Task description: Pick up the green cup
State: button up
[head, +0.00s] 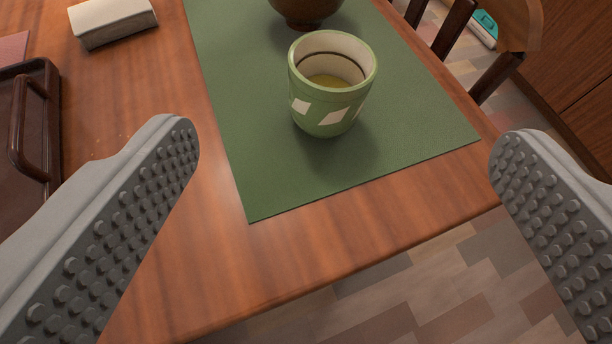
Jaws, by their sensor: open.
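The green cup (328,112) stands upright on a green mat (270,185) near the table's edge. It has white diamond marks on its side, a pale inside with a dark ring, and some yellow-green liquid at the bottom. My gripper (345,150) is open and empty. Its two grey studded fingers are wide apart, one at the left and one at the right of the picture. The cup shows between them, farther ahead, and neither finger touches it.
A brown bowl (306,10) stands on the mat behind the cup. A dark tray (40,190) with a handle lies at the left, and a white box (112,22) at the upper left. Wooden chairs (495,75) stand beyond the right edge. The wooden table (215,265) is bare in front.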

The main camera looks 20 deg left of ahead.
aim_at(331, 111)
notch_tip(331, 111, down, 5)
jog(key=d+g+y, duration=0.1)
jog(key=x, duration=1.6)
jog(key=shift+w+d+f, duration=0.2)
jog(key=shift+d, duration=0.05)
jog(key=c, duration=1.2)
jog(key=shift+c, duration=0.2)
jog(key=shift+r, duration=0.25)
notch_tip(331, 111, up, 9)
jog(key=shift+r, duration=0.2)
